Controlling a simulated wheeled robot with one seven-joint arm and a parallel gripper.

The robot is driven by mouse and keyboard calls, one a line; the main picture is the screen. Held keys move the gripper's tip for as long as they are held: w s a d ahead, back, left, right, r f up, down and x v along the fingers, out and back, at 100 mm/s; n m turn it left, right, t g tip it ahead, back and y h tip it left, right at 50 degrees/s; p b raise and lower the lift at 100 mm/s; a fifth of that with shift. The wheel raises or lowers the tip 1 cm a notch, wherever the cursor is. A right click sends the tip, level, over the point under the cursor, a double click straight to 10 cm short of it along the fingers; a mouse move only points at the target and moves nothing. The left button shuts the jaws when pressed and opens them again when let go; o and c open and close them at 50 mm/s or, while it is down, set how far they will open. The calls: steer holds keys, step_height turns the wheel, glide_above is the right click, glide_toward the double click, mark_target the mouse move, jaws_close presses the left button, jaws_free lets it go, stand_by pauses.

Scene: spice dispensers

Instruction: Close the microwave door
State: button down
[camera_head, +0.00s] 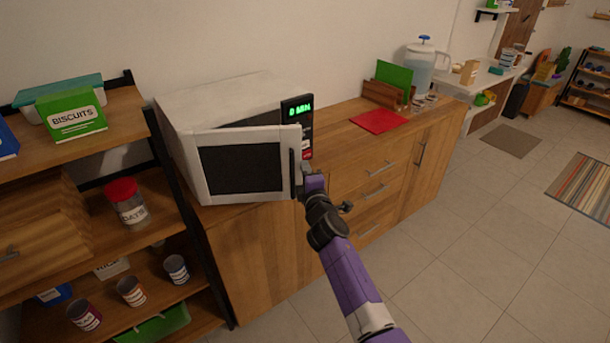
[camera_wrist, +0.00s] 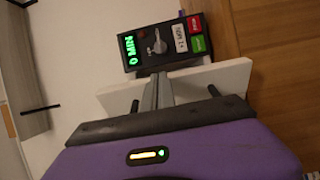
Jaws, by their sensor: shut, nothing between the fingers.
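The white microwave (camera_head: 220,100) stands on the wooden cabinet. Its door (camera_head: 243,166), with a dark window, hangs on the left side and is partly open, its right edge standing out from the body. The dark handle (camera_head: 294,172) is on the door's right side. My gripper (camera_head: 308,172) is shut and empty beside that right edge, by the handle. In the wrist view my gripper's fingers (camera_wrist: 157,90) reach over the white door edge (camera_wrist: 222,78) toward the control panel (camera_wrist: 165,42); I cannot tell whether they touch the door.
A shelf (camera_head: 120,105) with biscuits, a jar and cans stands close on the left. A red mat (camera_head: 379,121), a wooden rack with a green board (camera_head: 393,80), and a water dispenser (camera_head: 424,66) are on the right.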

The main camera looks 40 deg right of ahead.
steer(key=w+d+n+y+b, duration=0.2)
steer(key=w+y+b, duration=0.1)
steer(key=w, duration=0.3)
steer(key=w+d+n+t+y+b, duration=0.1)
steer(key=w+d+n+y+b, duration=0.1)
steer(key=w, duration=0.5)
steer(key=shift+w+d+n+t+y+b, duration=0.3)
steer(key=shift+d+y+b, duration=0.6)
steer(key=shift+b, duration=0.5)
steer(key=shift+a+y, duration=0.15)
steer(key=shift+y, duration=0.15)
